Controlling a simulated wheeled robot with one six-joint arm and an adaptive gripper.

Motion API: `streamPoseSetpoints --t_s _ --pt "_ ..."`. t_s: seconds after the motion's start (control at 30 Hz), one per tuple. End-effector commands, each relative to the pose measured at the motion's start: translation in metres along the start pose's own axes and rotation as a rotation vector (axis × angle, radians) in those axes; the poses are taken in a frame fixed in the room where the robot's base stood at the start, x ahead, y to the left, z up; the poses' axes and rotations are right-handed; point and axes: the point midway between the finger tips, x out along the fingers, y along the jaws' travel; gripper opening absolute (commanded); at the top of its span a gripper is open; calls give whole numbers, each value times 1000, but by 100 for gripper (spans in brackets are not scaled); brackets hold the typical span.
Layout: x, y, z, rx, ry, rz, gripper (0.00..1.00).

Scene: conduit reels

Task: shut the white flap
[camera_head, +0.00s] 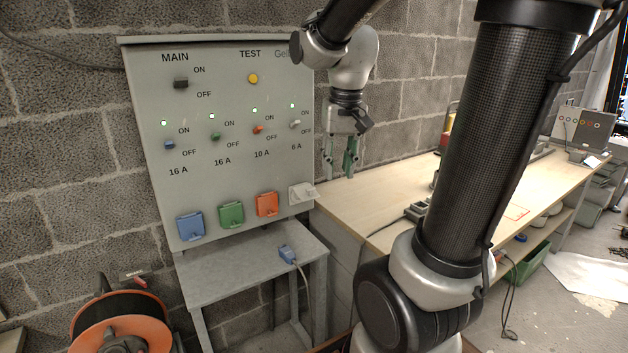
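The white flap (303,192) is at the lower right of the grey switch panel (225,75). It looks open, sticking out from the panel, unlike the blue flap (190,226), green flap (231,214) and red flap (267,204), which look shut. My gripper (340,167) hangs to the right of the panel, pointing down, higher than the white flap and to its right. Its two greenish fingers are apart with nothing between them. It does not touch the flap.
A blue plug (287,254) with a grey cable lies on the grey shelf (235,268) below the panel. An orange cable reel (122,320) stands at lower left. A wooden workbench (385,195) runs along the wall at right.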

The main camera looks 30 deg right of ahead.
Motion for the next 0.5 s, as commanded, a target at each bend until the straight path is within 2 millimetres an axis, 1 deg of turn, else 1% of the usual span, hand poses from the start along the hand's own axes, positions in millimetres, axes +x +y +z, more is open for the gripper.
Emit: streamPoseSetpoints --t_s 0.17,0.27,0.3,0.37,0.4,0.5 --pt "20 -4 -46 172 -53 22 30" --pt "40 -6 -84 340 -86 42 30" --pt "50 -7 -102 428 -98 53 30" --pt "65 -8 -129 579 -110 69 30" --pt "74 -9 -147 690 -112 79 30" --pt "88 -10 -179 944 -104 95 30"
